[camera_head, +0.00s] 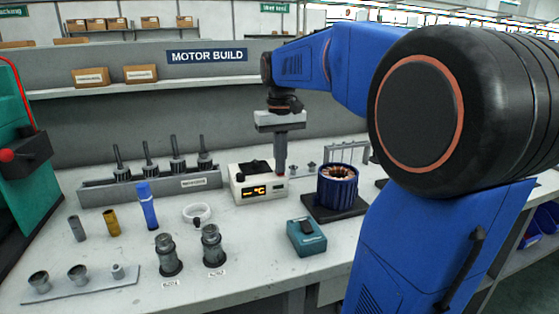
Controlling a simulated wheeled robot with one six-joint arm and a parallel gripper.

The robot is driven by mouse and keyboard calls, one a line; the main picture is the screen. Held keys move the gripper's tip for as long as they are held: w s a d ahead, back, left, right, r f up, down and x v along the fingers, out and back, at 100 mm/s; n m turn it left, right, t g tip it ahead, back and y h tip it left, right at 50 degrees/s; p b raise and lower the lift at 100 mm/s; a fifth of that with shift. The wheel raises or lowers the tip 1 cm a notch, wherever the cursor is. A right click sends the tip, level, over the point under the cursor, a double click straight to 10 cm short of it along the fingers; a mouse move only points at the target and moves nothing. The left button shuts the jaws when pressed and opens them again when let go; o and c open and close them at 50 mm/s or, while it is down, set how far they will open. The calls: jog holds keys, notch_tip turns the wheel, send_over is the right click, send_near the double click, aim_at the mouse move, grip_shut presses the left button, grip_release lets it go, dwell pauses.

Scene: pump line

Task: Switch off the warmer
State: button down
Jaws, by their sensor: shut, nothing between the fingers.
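The warmer (242,194) is a small white box on the middle of the bench. Its front display is lit with orange characters ending in °C. A dark part (254,167) lies on its top. My gripper (281,171) points down at the warmer's right rear side, with its fingers together and empty. A small red patch shows at the fingertips; I cannot tell whether it belongs to the fingers or to a switch. I also cannot tell whether the tips touch the warmer. No switch is clearly visible.
A blue motor stator (338,188) stands on a dark base right of the warmer, with a teal box (306,237) in front. A white ring (197,213) and a blue bottle (148,206) are to the left. A grey rack (150,188) with several upright dark tools stands behind.

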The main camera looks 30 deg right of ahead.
jog(key=shift+s+a+f+t, duration=0.1)
jog(key=shift+s+f+t, duration=0.25)
jog(key=shift+f+t, duration=0.2)
jog(key=shift+w, duration=0.2)
jog(key=shift+w+d, duration=0.2)
jog(key=shift+w, duration=0.3)
jog(key=shift+r, duration=0.15)
jog(key=shift+w+r, duration=0.1)
jog(key=shift+r, duration=0.05)
notch_tip(320, 180, up, 14)
jog(key=s, duration=0.2)
jog(key=shift+a+r, duration=0.2)
jog(key=shift+a, duration=0.05)
dwell(0.4)
